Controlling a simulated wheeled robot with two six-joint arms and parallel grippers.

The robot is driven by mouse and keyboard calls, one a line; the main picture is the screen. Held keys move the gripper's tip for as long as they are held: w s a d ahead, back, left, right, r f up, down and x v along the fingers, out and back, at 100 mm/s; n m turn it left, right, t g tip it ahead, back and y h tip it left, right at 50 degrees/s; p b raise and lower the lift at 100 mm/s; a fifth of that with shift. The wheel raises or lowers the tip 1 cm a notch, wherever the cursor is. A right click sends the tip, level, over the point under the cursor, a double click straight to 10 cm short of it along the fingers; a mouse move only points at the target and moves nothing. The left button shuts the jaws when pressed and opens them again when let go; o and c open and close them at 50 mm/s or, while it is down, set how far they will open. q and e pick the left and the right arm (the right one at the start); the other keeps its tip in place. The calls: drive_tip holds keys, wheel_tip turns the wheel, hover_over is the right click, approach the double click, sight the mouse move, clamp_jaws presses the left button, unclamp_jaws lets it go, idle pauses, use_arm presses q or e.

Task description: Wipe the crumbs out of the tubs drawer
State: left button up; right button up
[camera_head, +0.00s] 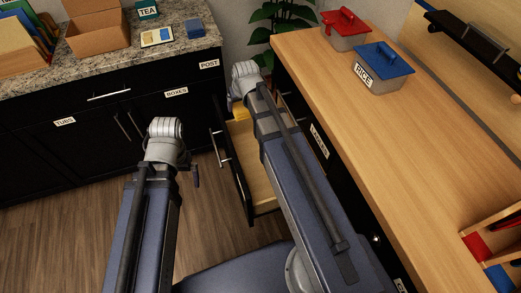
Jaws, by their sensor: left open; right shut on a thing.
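A drawer (262,168) with a pale wooden inside stands pulled out of the right-hand counter; I see no crumbs on its bare part. The only label I read as TUBS (64,121) is on the left-hand black cabinet. My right arm reaches over the open drawer and covers much of it. My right gripper is mostly hidden behind its own wrist, shut on a yellow thing (239,111) that shows in part at the drawer's far end. My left gripper (194,174) is open and mostly hidden by its wrist, over the floor left of the drawer.
The wooden counter (431,146) holds a red-lidded tub (345,31), a blue-lidded tub (384,70) labelled RICE and a divided box (492,237). The granite counter (165,57) holds a cardboard box (97,30) and a blue block (195,28). Floor (60,220) is clear at left.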

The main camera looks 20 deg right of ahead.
drive_tip(key=s+d+f+b, duration=0.1)
drive_tip(key=d+f+b, duration=0.2)
drive_tip(key=f+b, duration=0.7)
drive_tip(key=s+d+f+b, duration=0.1)
drive_tip(key=d+f+b, duration=0.2)
drive_tip(key=f+b, duration=0.8)
drive_tip(key=shift+d+f, duration=0.35)
drive_tip(key=shift+f, duration=0.55)
